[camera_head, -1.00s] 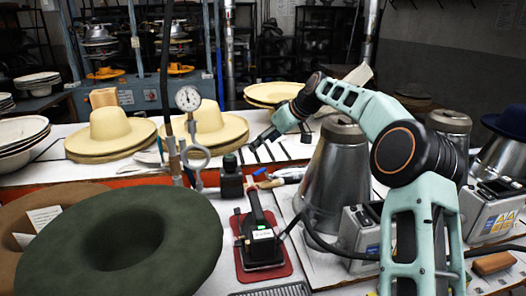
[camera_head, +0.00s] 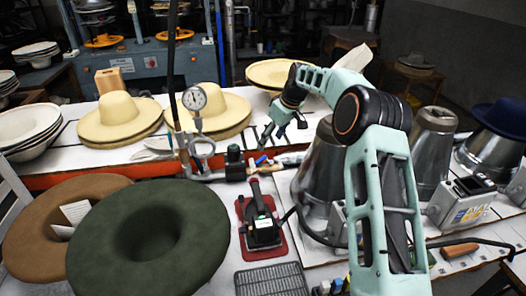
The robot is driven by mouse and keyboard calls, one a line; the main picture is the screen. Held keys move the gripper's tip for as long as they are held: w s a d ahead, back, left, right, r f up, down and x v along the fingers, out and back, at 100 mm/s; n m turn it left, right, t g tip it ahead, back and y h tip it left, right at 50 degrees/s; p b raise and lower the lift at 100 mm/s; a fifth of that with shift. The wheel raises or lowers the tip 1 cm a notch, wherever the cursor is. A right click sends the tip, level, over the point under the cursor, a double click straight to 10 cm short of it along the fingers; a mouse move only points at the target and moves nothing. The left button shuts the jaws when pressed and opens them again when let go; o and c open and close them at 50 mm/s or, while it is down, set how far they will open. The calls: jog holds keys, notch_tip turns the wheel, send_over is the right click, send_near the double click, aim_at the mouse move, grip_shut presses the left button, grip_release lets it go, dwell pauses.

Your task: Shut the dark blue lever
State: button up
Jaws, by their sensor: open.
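A small blue piece (camera_head: 261,159), which looks like the dark blue lever, shows beside a dark fitting (camera_head: 235,157) at the end of the metal pipe on the bench. It is too small to tell which way it is turned. My gripper (camera_head: 283,131) is open and empty, with dark fingers pointing down and left. In the picture it is above and slightly right of the blue piece, apart from it.
A round gauge (camera_head: 194,98) stands on the pipe at left. A black iron (camera_head: 264,232) sits on a red pad below. Metal cones (camera_head: 318,185) stand at right. A green hat (camera_head: 148,245) fills the front left. Straw hats (camera_head: 119,115) lie behind.

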aim_at(263, 159)
jog(key=p+x, duration=0.1)
jog(key=x, duration=0.9)
jog(key=shift+w, duration=0.1)
jog(key=c, duration=1.7)
jog(key=shift+d+f+n+b, duration=0.15)
jog(key=shift+d+n+b, duration=0.2)
jog(key=shift+n, duration=0.25)
jog(key=shift+s+d+n+g+y, duration=0.25)
jog(key=shift+d+n+g, duration=0.1)
jog(key=shift+n, duration=0.5)
jog(key=shift+s+d+n+g+y, duration=0.15)
jog(key=shift+d+n+g+y, duration=0.2)
jog(key=shift+n, duration=0.5)
jog(key=shift+d, duration=0.1)
jog(key=o, duration=1.7)
